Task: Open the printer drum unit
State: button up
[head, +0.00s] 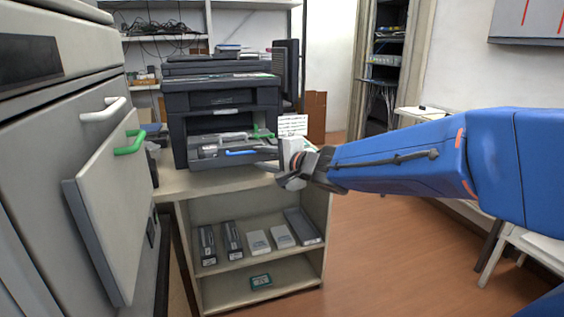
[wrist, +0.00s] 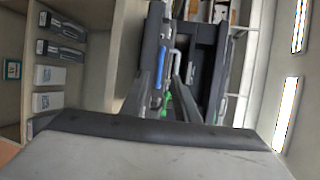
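The black printer (head: 222,105) stands on top of the shelf unit with its front open. A dark drawer-like unit (head: 205,175) juts from its opening, with a blue handle (head: 242,152) at its front and a green part (head: 262,132) behind. The blue handle (wrist: 158,68) and the green part (wrist: 167,103) also show in the wrist view. My gripper (head: 268,163) is beside the right front of this unit, pointing left towards it. In the wrist view my two fingers (wrist: 170,85) are apart with nothing clearly between them. Whether they touch the unit is unclear.
A grey machine (head: 100,200) with white and green handles stands close on the left, its panel ajar. The shelf unit (head: 265,265) below holds several cartridges (head: 257,242) and a small green item (head: 261,281). The floor on the right (head: 390,260) is clear.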

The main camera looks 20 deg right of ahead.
jog(key=v, duration=0.8)
jog(key=shift+s, duration=0.2)
jog(key=shift+d, duration=0.15)
jog(key=s+d+f+n+g+h, duration=0.3)
jog(key=s+d+f+n+h, duration=0.25)
jog(key=s+d+h, duration=0.5)
jog(key=s+a+f+n+g+y, duration=0.2)
jog(key=s+f+n+g, duration=0.1)
jog(key=s+f, duration=0.3)
jog(key=s+a+f+n+g+y, duration=0.2)
jog(key=s+f+n, duration=0.4)
jog(key=s, duration=0.3)
jog(key=shift+a+g, duration=0.45)
jog(key=shift+g, duration=0.45)
